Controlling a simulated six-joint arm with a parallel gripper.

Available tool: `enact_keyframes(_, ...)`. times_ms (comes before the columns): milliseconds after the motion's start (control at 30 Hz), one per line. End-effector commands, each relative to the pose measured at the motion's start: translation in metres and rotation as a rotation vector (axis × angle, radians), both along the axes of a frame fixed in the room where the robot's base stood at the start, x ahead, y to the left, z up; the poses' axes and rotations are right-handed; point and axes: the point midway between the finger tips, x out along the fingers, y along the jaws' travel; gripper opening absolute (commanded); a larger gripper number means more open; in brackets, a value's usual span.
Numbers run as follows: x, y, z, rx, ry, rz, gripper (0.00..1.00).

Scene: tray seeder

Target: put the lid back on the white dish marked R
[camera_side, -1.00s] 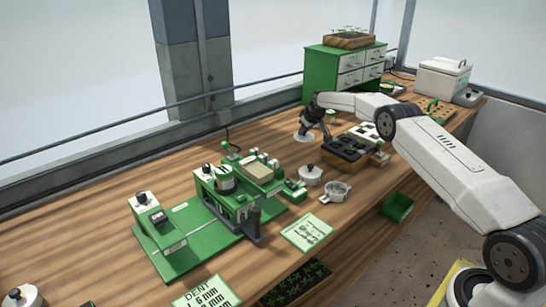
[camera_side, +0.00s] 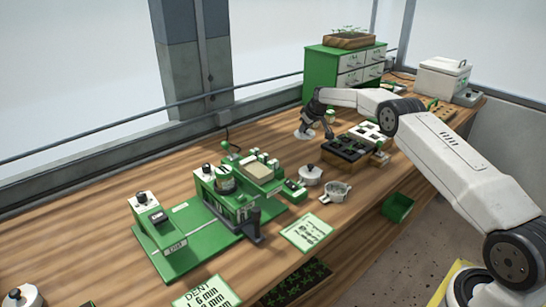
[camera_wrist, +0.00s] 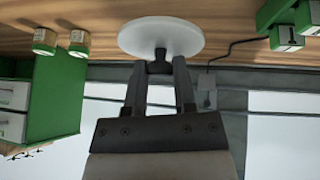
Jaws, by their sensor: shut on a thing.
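In the wrist view my gripper (camera_wrist: 160,75) is shut on the dark knob of a round white lid (camera_wrist: 160,38). The lid's flat face fills the space past the fingertips. In the side view my gripper (camera_side: 308,126) is at the back of the bench, and the white disc (camera_side: 303,135) shows at its tips. I cannot tell whether a dish is under the lid or whether the lid touches anything. No mark R is readable in either view.
A lidded white pot (camera_side: 310,176) and an open handled cup (camera_side: 336,191) stand nearer the front. A dark seed tray (camera_side: 345,150) is to the right of my gripper. The green seeder (camera_side: 225,200) is in front. A green drawer cabinet (camera_side: 345,70) stands behind.

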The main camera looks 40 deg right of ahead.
Motion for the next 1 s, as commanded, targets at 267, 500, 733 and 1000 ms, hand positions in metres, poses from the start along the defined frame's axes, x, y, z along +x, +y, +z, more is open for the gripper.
enact_keyframes(267, -0.015, 0.0, -0.003, 0.003, 0.0, 0.087, 0.0)
enact_keyframes(500, -0.035, 0.002, -0.007, 0.007, 0.0, 0.211, 0.0)
enact_keyframes(733, -0.057, 0.006, -0.01, 0.011, 0.002, 0.34, 0.0)
enact_keyframes(1000, -0.087, 0.014, -0.012, 0.017, 0.002, 0.515, 0.0)
